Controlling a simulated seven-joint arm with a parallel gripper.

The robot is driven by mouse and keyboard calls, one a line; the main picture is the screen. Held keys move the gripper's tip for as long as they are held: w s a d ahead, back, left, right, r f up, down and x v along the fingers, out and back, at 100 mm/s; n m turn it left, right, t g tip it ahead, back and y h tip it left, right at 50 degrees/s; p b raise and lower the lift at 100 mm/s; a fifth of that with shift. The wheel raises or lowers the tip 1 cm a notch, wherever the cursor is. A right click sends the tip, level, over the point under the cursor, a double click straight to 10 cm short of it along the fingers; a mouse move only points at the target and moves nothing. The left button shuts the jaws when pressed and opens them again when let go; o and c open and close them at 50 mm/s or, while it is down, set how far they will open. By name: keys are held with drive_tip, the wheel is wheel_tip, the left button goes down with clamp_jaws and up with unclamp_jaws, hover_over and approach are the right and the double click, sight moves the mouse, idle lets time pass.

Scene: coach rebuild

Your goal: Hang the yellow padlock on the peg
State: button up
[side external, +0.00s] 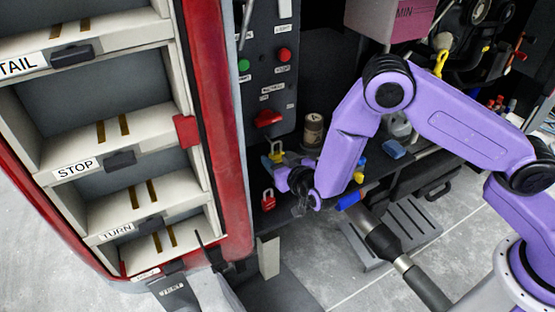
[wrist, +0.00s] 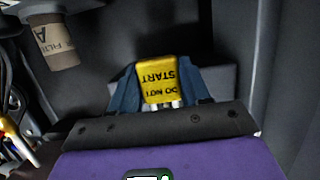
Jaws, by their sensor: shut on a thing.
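The yellow padlock (wrist: 158,78) is between the two blue-grey fingers of my gripper (wrist: 157,86) in the wrist view. Its lettering, "DO NOT START", appears upside down. Pale metal bits show at its lower edge; I cannot make out the whole shackle. In the side view the yellow padlock (side external: 276,151) is at the tip of my gripper (side external: 277,163), close to the dark panel below the red switch. The peg cannot be made out in either view. Whether the padlock touches the panel is unclear.
A red padlock (side external: 268,200) is just below and left of my gripper. A dark panel (side external: 268,85) with green and red buttons and a red switch rises above. A brown-labelled canister (side external: 312,131) stands to the right; it also shows in the wrist view (wrist: 62,48).

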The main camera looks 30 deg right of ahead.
drive_tip(key=shift+r+x, duration=0.15)
drive_tip(key=shift+x, duration=0.6)
drive_tip(key=shift+r+x, duration=0.15)
drive_tip(key=shift+x, duration=0.55)
idle(0.8)
drive_tip(key=shift+w+f, duration=0.25)
drive_tip(key=shift+w, duration=0.25)
idle(0.5)
drive_tip(key=shift+w+f, duration=0.1)
drive_tip(key=shift+f, duration=0.2)
idle(0.4)
drive_tip(key=o, duration=1.6)
drive_tip(key=shift+c, duration=0.2)
drive_tip(key=shift+v, duration=4.05)
